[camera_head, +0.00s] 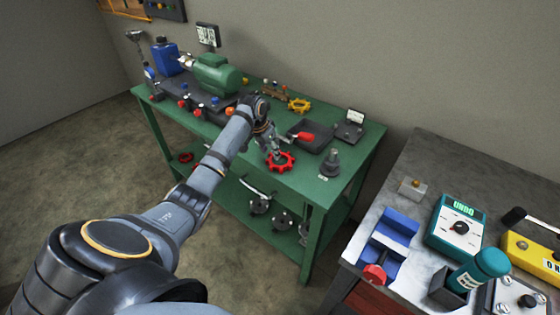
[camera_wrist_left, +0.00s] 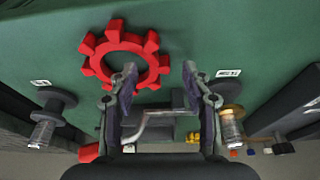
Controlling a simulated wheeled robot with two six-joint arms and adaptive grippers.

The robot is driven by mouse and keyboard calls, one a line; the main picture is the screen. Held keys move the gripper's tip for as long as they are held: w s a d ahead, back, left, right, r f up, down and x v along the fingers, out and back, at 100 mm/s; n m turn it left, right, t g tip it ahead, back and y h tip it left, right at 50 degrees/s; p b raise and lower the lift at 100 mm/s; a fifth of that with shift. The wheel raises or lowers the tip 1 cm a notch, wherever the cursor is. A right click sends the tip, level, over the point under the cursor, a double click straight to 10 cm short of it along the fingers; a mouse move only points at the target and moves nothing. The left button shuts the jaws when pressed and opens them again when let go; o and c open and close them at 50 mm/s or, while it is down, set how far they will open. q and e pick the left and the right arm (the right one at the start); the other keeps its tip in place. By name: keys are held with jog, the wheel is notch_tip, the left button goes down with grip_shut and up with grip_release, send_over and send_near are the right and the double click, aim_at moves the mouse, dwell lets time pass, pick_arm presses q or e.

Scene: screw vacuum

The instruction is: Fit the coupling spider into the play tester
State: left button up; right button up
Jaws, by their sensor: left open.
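A red toothed ring, the coupling spider (camera_head: 281,166), lies flat on the green bench near its front edge. It also shows in the left wrist view (camera_wrist_left: 120,42), left of the middle. My left gripper (camera_head: 271,149) is just above it in the head view. In the wrist view its fingers (camera_wrist_left: 162,82) are apart, one over the ring's right side, with nothing between them. A small dark device with a white dial face (camera_head: 354,117) stands at the bench's back right; I cannot tell whether it is the play tester. My right gripper is not in view.
A yellow toothed ring (camera_head: 299,105), a black tray (camera_head: 302,139) with a red-handled tool and a dark flanged post (camera_head: 331,162) are near. A green motor (camera_head: 215,75) fills the back left. A grey bench (camera_head: 440,160) with instruments stands at right.

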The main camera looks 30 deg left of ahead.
pick_arm(q)
jog(key=shift+x, duration=0.8)
jog(key=shift+r, duration=0.1)
grip_shut()
